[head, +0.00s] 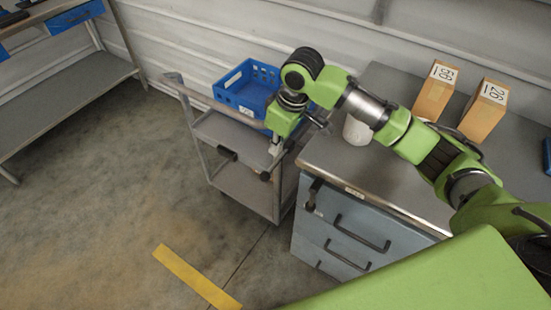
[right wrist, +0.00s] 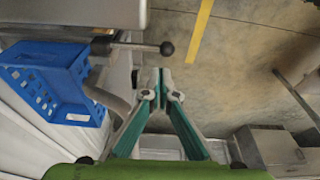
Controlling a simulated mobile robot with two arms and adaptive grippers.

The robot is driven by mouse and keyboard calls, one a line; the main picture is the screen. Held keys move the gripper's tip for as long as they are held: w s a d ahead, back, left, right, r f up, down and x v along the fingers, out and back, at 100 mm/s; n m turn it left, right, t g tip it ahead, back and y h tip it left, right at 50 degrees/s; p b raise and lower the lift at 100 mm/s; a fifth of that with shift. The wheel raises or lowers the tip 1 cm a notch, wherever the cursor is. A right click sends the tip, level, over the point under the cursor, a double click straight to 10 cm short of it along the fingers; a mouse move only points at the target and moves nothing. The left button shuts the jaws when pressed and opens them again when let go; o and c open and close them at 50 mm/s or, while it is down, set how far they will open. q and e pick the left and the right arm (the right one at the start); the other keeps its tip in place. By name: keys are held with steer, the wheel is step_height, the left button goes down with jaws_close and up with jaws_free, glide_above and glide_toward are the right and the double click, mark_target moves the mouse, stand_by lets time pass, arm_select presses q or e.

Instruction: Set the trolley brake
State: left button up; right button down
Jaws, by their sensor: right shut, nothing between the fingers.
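The grey trolley (head: 243,187) stands beside the drawer cabinet. A lever with a black ball knob (head: 265,176) sticks out from its front, from a dark mount (head: 227,153). In the right wrist view the lever's knob (right wrist: 167,48) lies just beyond the fingertips, with its shaft running left to the mount. My right gripper (head: 274,149) is above and close to the knob. Its fingers (right wrist: 161,88) are shut and empty, and the wrist view shows a gap to the knob. My left gripper is not in view.
A blue crate (head: 247,88) sits on the trolley. The cabinet (head: 340,226) on the right carries a white container (head: 356,130) and two numbered boxes (head: 436,91). A bench (head: 70,90) stands at left. The floor in front is open, with a yellow stripe (head: 196,277).

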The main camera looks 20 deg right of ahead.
mark_target(274, 165)
steer(key=d+r, duration=0.1)
steer(key=w+d+r, duration=0.1)
steer(key=r, duration=0.1)
steer(key=shift+w+d+r, duration=0.15)
steer(key=shift+d+r, duration=0.05)
steer(key=shift+d, duration=0.1)
steer(key=x, duration=0.7)
steer(key=p+x, duration=0.1)
steer(key=x, duration=0.6)
steer(key=shift+d, duration=0.2)
steer(key=shift+f+h, duration=0.1)
steer(key=shift+h, duration=0.2)
